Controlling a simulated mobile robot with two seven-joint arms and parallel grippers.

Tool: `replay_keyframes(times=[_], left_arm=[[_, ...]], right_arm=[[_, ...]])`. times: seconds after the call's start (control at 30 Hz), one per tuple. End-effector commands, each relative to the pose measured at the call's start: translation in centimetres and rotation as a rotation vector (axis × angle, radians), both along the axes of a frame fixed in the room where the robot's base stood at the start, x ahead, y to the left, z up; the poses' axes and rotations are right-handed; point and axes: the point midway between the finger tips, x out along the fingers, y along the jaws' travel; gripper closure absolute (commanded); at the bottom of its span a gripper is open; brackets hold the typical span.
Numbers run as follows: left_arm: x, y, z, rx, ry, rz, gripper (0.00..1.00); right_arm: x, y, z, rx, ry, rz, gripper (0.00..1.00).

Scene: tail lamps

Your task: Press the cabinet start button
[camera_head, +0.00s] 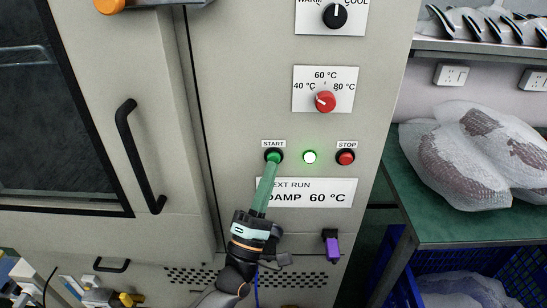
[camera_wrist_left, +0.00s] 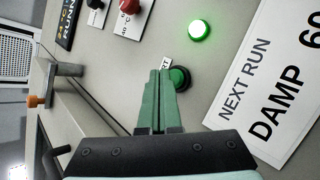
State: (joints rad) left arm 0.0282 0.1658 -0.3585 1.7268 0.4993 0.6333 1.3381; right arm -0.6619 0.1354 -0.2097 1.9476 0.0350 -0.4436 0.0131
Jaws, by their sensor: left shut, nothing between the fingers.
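The cabinet (camera_head: 230,105) is a light grey front panel with a door at the left. Its green START button (camera_head: 274,155) sits under a START label, and it also shows in the left wrist view (camera_wrist_left: 180,78), partly hidden by the fingers. My left gripper (camera_head: 272,165) is shut and empty, its green fingertips at the button; they look to touch it or be very close. In the left wrist view the shut fingers (camera_wrist_left: 160,85) lie just beside the button's visible edge. A lit green lamp (camera_head: 310,157) is right of the button. My right gripper is not in view.
A red STOP button (camera_head: 345,157) is right of the lamp. A red temperature knob (camera_head: 325,101) and a black knob (camera_head: 335,16) are above. A black door handle (camera_head: 140,156) stands out at the left. A green table (camera_head: 465,235) with wrapped bundles is at the right.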

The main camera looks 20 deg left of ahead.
Motion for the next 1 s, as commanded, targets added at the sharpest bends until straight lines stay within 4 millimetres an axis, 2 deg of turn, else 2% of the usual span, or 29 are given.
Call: replay_keyframes(times=[0.37, 0.8, 1.0], left_arm=[[-0.4, -0.1, 0.0, 0.0, 0.001, 0.0, 1.0], [-4.4, -1.3, 0.0, 0.0, 0.002, -0.002, 1.0], [-4.9, -1.4, 0.0, 0.0, -0.001, 0.001, 1.0]], right_arm=[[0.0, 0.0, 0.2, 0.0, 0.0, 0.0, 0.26], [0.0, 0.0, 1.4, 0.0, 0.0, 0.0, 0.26], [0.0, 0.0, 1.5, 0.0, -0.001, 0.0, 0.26]])
